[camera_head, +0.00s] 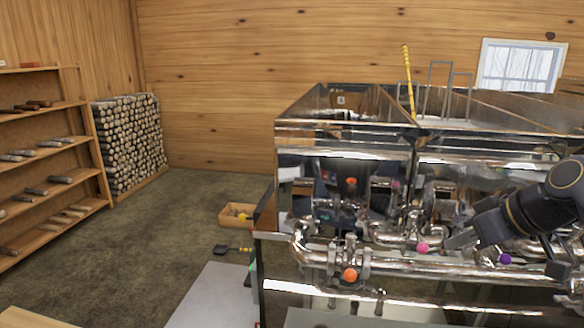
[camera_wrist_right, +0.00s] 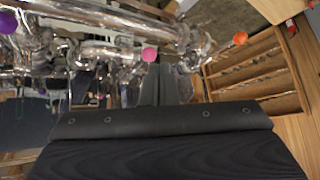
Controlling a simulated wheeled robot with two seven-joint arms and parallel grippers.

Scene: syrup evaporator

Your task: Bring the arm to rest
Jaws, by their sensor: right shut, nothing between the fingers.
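My right arm (camera_head: 550,205) comes in from the right edge in the head view, in front of the evaporator's pipes. Its gripper (camera_head: 456,240) points left, close to the pink knob (camera_head: 423,248); I cannot tell if they touch. In the right wrist view the gripper's fingers (camera_wrist_right: 166,84) are together with nothing between them, and the pink knob (camera_wrist_right: 149,54) shows just beyond the tips. The left gripper is not in view.
The shiny evaporator (camera_head: 340,135) fills the right side. Its pipes carry an orange knob (camera_head: 350,274) and a purple knob (camera_head: 505,258). Stacked logs (camera_head: 128,143) and a shelf (camera_head: 50,125) stand at left.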

